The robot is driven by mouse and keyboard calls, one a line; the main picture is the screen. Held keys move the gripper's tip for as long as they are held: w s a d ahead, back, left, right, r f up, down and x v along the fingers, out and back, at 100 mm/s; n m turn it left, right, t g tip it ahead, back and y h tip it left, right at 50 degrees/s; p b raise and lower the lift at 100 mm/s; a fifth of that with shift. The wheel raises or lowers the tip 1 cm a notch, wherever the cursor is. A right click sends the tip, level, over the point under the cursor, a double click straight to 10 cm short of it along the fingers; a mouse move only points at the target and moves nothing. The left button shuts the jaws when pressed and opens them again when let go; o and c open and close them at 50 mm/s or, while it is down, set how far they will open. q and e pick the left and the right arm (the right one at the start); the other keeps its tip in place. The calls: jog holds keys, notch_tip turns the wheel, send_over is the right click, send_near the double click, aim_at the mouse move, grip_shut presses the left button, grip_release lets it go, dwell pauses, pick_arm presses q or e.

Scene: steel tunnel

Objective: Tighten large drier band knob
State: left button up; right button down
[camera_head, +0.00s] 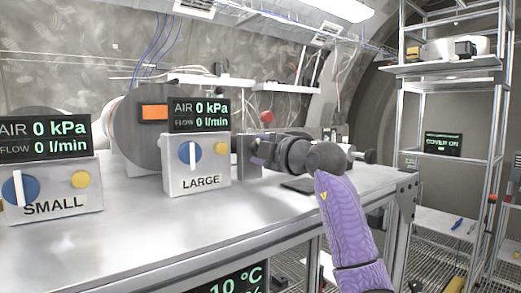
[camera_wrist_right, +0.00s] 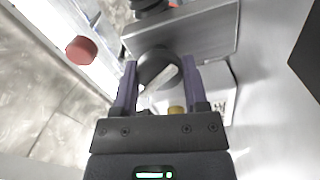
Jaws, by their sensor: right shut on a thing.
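My right gripper (camera_head: 257,152) reaches in from the right over the bench, just right of the white LARGE control box (camera_head: 196,178). In the right wrist view my right gripper (camera_wrist_right: 160,82) has its two purple fingers on either side of a dark round knob (camera_wrist_right: 156,62), and it is shut on it. A pale strip crosses the knob's lower side. In the head view the gripper hides this knob. The large drier (camera_head: 128,130) is a grey drum behind the LARGE box. My left gripper is not in view.
The LARGE box carries a blue knob (camera_head: 190,153) and a yellow button (camera_head: 221,148); its display (camera_head: 199,115) reads 0 kPa. The SMALL box (camera_head: 50,193) stands at left. A red knob (camera_head: 266,116) is behind my gripper. The bench front (camera_head: 150,240) is clear. A metal rack (camera_head: 447,85) stands right.

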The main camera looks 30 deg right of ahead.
jog(key=shift+m, duration=0.5)
jog(key=shift+c, duration=0.5)
grip_release()
jog(key=shift+d, duration=0.1)
jog(key=shift+s+f, duration=0.1)
jog(key=shift+s, duration=0.15)
jog(key=s+b, duration=0.2)
jog(key=s, duration=0.1)
jog(key=s+b, duration=0.1)
jog(key=s, duration=0.2)
jog(key=s+b, duration=0.2)
jog(key=s, duration=0.1)
jog(key=shift+d+b, duration=0.35)
jog(key=shift+d, duration=0.05)
jog(key=shift+s, duration=0.25)
